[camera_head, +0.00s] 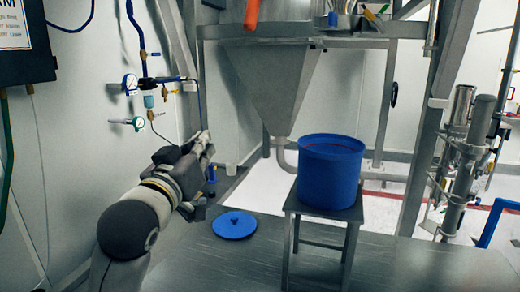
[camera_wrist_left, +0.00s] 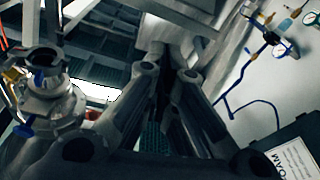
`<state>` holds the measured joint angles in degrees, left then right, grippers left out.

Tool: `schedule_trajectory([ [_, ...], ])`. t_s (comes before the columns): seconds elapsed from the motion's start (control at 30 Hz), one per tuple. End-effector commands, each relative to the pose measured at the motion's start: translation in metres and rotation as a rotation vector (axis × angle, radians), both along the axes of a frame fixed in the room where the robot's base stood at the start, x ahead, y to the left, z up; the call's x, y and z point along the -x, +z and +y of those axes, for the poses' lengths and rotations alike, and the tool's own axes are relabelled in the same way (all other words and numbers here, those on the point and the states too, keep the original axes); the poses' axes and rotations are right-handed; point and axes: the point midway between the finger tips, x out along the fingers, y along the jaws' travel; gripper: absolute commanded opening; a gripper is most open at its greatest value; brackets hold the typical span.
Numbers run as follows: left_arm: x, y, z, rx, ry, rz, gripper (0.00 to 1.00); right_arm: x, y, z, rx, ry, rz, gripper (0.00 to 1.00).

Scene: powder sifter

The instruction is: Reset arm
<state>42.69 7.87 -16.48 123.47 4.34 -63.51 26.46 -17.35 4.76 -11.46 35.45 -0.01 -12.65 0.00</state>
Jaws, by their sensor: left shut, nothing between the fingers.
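My left arm comes in from the left in the head view. My left gripper (camera_head: 205,143) is raised in front of the white wall, near the gauges, and is shut with nothing held. In the left wrist view its fingers (camera_wrist_left: 165,72) come together with nothing between them. My right gripper is not in either view.
A blue drum (camera_head: 329,172) stands on a metal stool (camera_head: 324,213), right of my left gripper. A blue lid (camera_head: 234,225) lies on the grey floor below the gripper. A grey hopper (camera_head: 270,80) hangs behind. Pressure gauges (camera_head: 130,83) are on the left wall.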

Motion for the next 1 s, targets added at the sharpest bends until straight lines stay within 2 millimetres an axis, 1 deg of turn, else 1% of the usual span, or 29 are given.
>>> schedule_trajectory([
  [0.03, -0.001, -0.037, 0.005, -0.016, 0.012, 0.070, 0.00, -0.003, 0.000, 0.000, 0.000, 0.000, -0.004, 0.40],
  [0.07, 0.000, -0.057, 0.007, -0.029, 0.020, 0.108, 0.00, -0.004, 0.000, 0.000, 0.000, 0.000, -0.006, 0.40],
  [0.1, 0.002, -0.084, 0.011, -0.044, 0.029, 0.159, 0.00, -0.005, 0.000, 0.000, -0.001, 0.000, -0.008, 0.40],
  [0.17, 0.008, -0.123, 0.016, -0.070, 0.041, 0.236, 0.00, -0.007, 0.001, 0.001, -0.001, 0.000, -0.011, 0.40],
  [0.2, 0.013, -0.149, 0.020, -0.088, 0.048, 0.288, 0.00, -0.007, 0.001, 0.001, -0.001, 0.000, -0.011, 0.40],
  [0.27, 0.024, -0.186, 0.025, -0.114, 0.056, 0.365, 0.00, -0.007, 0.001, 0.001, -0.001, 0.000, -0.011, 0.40],
  [0.3, 0.032, -0.211, 0.029, -0.132, 0.060, 0.416, 0.00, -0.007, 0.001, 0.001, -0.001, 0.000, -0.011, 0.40],
  [0.37, 0.047, -0.247, 0.034, -0.160, 0.065, 0.495, 0.00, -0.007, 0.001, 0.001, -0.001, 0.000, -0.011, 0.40],
  [0.4, 0.059, -0.270, 0.038, -0.180, 0.068, 0.547, 0.00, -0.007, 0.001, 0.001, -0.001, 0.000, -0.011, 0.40],
  [0.47, 0.079, -0.303, 0.043, -0.208, 0.070, 0.626, 0.00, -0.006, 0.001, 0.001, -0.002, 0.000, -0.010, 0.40],
  [0.5, 0.093, -0.324, 0.047, -0.229, 0.070, 0.678, 0.00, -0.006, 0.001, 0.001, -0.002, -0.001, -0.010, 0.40],
  [0.57, 0.116, -0.355, 0.052, -0.258, 0.068, 0.757, 0.00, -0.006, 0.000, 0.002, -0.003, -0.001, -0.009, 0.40],
  [0.6, 0.133, -0.373, 0.056, -0.277, 0.066, 0.810, 0.00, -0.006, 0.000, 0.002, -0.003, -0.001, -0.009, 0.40],
  [0.67, 0.160, -0.400, 0.061, -0.307, 0.059, 0.889, 0.00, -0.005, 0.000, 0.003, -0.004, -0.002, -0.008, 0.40],
  [0.7, 0.178, -0.416, 0.064, -0.327, 0.055, 0.939, 0.00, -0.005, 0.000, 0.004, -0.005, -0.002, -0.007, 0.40],
  [0.77, 0.204, -0.436, 0.069, -0.355, 0.046, 1.011, 0.00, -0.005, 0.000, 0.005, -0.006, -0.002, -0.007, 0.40],
  [0.8, 0.221, -0.448, 0.072, -0.371, 0.041, 1.054, 0.00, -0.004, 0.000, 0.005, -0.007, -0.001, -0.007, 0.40],
  [0.87, 0.244, -0.462, 0.076, -0.394, 0.031, 1.112, 0.00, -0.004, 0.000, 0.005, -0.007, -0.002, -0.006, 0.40],
  [0.9, 0.259, -0.470, 0.078, -0.408, 0.024, 1.148, 0.00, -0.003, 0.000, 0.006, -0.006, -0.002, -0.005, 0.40],
  [0.97, 0.280, -0.480, 0.081, -0.429, 0.014, 1.198, 0.00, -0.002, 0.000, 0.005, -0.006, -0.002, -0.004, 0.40],
  [1.0, 0.294, -0.486, 0.084, -0.440, 0.009, 1.231, 0.00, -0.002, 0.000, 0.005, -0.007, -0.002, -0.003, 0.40],
])
